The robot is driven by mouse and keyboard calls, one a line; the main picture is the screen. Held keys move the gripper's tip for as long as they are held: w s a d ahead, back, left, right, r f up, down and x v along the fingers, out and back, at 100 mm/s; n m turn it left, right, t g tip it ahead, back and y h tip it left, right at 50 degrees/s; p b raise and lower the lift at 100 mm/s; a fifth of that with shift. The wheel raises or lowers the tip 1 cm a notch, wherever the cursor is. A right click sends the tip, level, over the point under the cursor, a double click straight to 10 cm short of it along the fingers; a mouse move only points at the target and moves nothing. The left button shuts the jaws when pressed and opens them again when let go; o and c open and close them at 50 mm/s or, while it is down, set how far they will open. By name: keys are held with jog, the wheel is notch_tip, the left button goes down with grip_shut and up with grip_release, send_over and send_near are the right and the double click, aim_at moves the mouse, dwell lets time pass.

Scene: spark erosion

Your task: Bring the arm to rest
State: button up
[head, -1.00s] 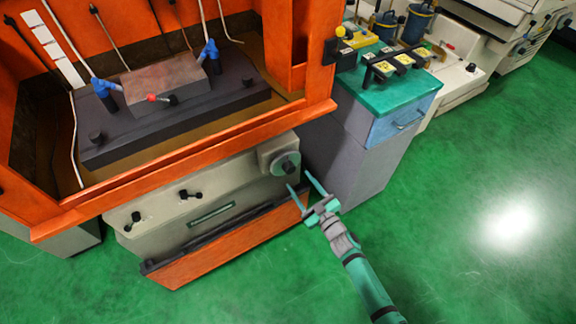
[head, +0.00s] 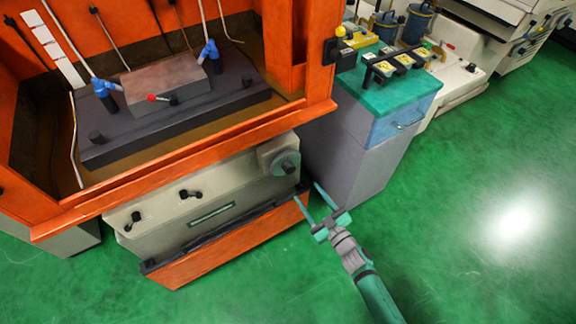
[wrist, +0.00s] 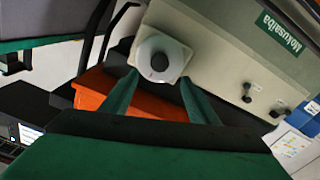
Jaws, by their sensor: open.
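My gripper (head: 309,193) is open and empty in the head view. Its two teal fingers point up and to the left, in front of the machine's right lower corner. In the wrist view my gripper (wrist: 154,88) shows its two fingers spread apart with nothing between them. Beyond the fingers is a round handwheel (wrist: 160,60) with a dark knob; the gripper looks apart from it. The same handwheel (head: 286,163) shows above the fingers in the head view.
The orange-framed machine (head: 220,135) fills the left, with an orange lower ledge (head: 230,245) near my fingers. A grey cabinet (head: 345,165) with a teal top (head: 385,98) stands just beyond. Green floor (head: 470,240) is free at right and front.

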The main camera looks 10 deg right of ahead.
dwell(0.4)
jog(key=s+a+m+g+h, duration=0.1)
jog(key=s+a, duration=0.1)
jog(key=s, duration=1)
jog(key=s+a+m+g+h, duration=0.1)
jog(key=s+a+h, duration=0.1)
jog(key=s, duration=1)
jog(key=s+a+r+m+h, duration=0.3)
jog(key=s+a+r+m, duration=0.2)
jog(key=s+a+r, duration=0.6)
jog(key=shift+s+a+m, duration=0.2)
jog(key=shift+a+m, duration=0.1)
jog(key=shift+a, duration=0.7)
